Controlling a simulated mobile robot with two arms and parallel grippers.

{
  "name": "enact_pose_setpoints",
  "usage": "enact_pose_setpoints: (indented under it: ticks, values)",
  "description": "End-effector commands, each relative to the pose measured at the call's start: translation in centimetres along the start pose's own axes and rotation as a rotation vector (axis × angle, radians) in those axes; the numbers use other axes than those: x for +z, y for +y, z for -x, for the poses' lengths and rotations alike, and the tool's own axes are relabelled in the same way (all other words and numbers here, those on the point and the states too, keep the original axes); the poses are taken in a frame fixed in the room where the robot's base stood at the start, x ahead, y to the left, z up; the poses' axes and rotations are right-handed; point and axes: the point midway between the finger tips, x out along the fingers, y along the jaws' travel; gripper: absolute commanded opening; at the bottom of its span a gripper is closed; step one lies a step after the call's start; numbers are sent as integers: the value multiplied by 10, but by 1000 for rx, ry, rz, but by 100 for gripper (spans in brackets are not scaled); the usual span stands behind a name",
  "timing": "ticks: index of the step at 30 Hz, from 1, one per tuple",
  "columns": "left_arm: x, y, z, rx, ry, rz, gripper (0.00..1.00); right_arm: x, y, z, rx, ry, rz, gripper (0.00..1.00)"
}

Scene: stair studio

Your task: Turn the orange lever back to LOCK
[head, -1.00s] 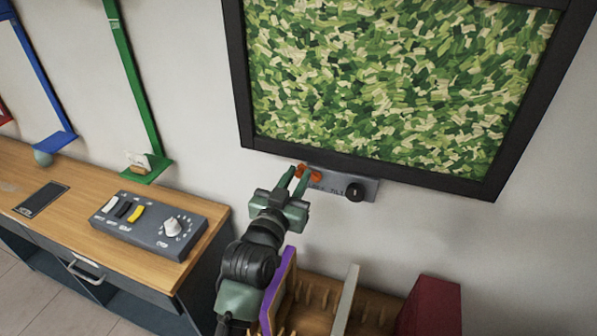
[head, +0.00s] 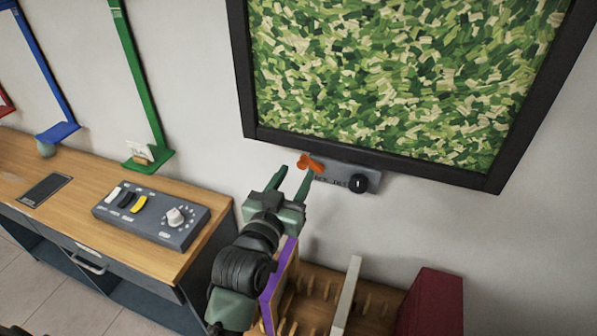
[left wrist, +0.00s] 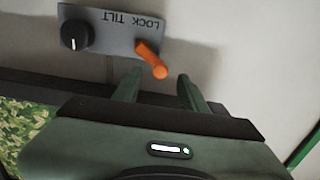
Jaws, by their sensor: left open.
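The orange lever (head: 309,162) sits on a small grey plate (head: 345,175) under the framed green panel. In the left wrist view the lever (left wrist: 151,60) slants to the lower right on the plate (left wrist: 112,30), whose LOCK and TILT lettering appears upside down. The lever's end is on the LOCK side of the lettering; I cannot tell its exact setting. My left gripper (head: 296,173) is open just below the lever. In the left wrist view its fingers (left wrist: 158,80) are spread to either side of the lever's end, with visible gaps. My right gripper is not in view.
A black knob (head: 358,184) is beside the lever on the plate. The black frame (head: 370,158) runs close above. Below are a purple board (head: 273,290) and a dark red block (head: 436,302). A desk with a control box (head: 150,216) stands to the left.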

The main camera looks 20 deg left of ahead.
Motion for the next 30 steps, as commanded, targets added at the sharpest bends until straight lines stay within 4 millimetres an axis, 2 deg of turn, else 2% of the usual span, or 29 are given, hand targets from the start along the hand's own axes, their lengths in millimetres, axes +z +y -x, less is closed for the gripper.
enact_pose_setpoints:
  ticks: [3,9,25,28,30]
  values:
    - [3,0,22,0,-2,0,42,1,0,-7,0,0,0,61]
    - [2,0,42,-1,-2,0,42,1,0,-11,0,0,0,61]
    - [2,0,45,1,-7,0,42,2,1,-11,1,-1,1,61]
    - [20,1,51,14,-75,-7,42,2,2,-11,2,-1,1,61]
    - [48,3,62,34,-186,-18,42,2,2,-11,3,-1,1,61]
